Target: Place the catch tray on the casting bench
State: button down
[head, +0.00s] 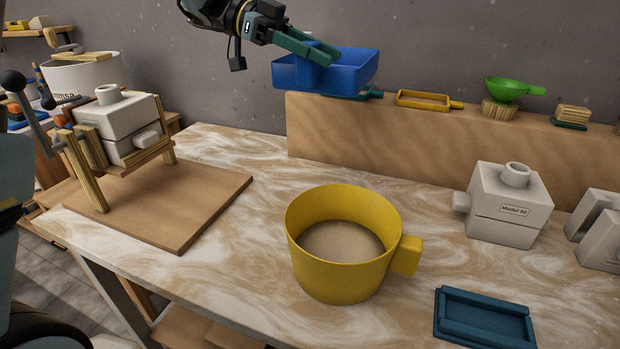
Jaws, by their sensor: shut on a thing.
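The catch tray, which looks to be the deep bright-blue open tray (345,75), is in the air at the upper middle of the head view. It is near the top of the wooden shelf, and I cannot tell whether it touches it. The fingertips are partly hidden by the tray. The casting bench (235,235) has a marbled brown and white top and spreads below.
A yellow tub (335,270) with tan contents stands mid-bench. A wooden board (195,205) with a tilted mould stand (118,130) is left. White moulds (508,205) and a dark blue shallow tray (485,318) are right. The wooden shelf (420,145) carries small items behind.

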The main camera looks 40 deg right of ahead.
jog(key=f+p, duration=0.1)
jog(key=f, duration=1.3)
jog(key=f+p, duration=0.2)
jog(key=f, duration=1.2)
jog(key=shift+w, duration=0.2)
jog(key=shift+f, duration=0.1)
jog(key=c, duration=0.6)
grip_release()
jog(key=shift+c, duration=0.2)
jog(key=b+v, duration=0.2)
jog(key=v, duration=1)
jog(key=shift+r+b, duration=0.2)
jog(key=shift+b, duration=0.2)
jog(key=shift+d, duration=0.1)
